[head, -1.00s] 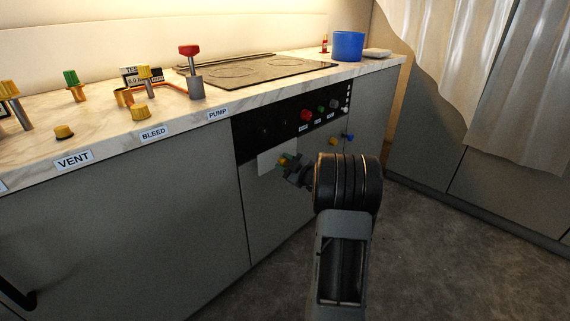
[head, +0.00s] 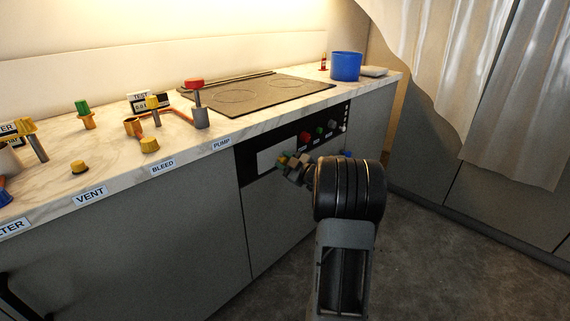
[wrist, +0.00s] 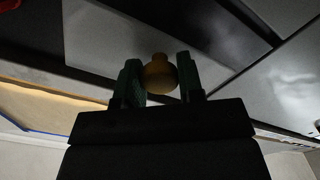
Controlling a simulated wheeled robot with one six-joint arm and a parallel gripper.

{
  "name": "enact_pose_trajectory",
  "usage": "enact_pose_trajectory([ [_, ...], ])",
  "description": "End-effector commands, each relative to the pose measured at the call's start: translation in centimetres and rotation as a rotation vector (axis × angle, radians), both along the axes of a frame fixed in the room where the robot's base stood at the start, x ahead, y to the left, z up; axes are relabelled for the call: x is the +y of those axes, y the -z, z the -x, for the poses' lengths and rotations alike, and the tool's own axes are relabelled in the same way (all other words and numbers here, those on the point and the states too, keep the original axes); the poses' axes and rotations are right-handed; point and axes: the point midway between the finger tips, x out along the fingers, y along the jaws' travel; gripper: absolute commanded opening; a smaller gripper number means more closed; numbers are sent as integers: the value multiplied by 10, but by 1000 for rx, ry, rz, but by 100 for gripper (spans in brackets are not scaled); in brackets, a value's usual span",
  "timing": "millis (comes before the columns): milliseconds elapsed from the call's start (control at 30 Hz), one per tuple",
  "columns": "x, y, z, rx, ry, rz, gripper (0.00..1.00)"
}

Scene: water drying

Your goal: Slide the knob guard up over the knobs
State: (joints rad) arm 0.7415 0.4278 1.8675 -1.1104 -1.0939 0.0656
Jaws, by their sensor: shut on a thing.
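The knob guard (head: 270,158), a pale flat plate, lies over the left part of the black control panel (head: 246,166) on the cabinet front. My gripper (head: 283,160) is at the plate's lower right, shut on its small yellow knob. In the wrist view this rounded yellow knob (wrist: 158,76) sits between my two green fingers, with a pale plate (wrist: 130,40) behind it. A red knob (head: 304,137), a green knob (head: 319,131) and a grey knob (head: 332,125) show uncovered to the right.
The marble counter (head: 120,172) runs above, with a black hob (head: 255,92), a blue pot (head: 346,66) and several valves, including a red-topped one (head: 194,84). A blue knob (head: 348,154) shows partly behind my arm. The floor (head: 440,240) to the right is clear.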

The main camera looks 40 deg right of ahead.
Motion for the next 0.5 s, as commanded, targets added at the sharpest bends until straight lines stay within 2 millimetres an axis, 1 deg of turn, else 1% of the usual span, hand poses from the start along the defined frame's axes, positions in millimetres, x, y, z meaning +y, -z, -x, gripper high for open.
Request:
enact_pose_trajectory([
  [33, -1, -5, -1, -14, 2, 4, 0],
  [167, -1, -7, -1, -17, 2, 5, 0],
  [200, -1, -7, -1, -18, 2, 5, 38],
  [433, -1, -5, -1, -14, 1, 5, 60],
  [500, -1, -5, -1, -13, 1, 4, 61],
])
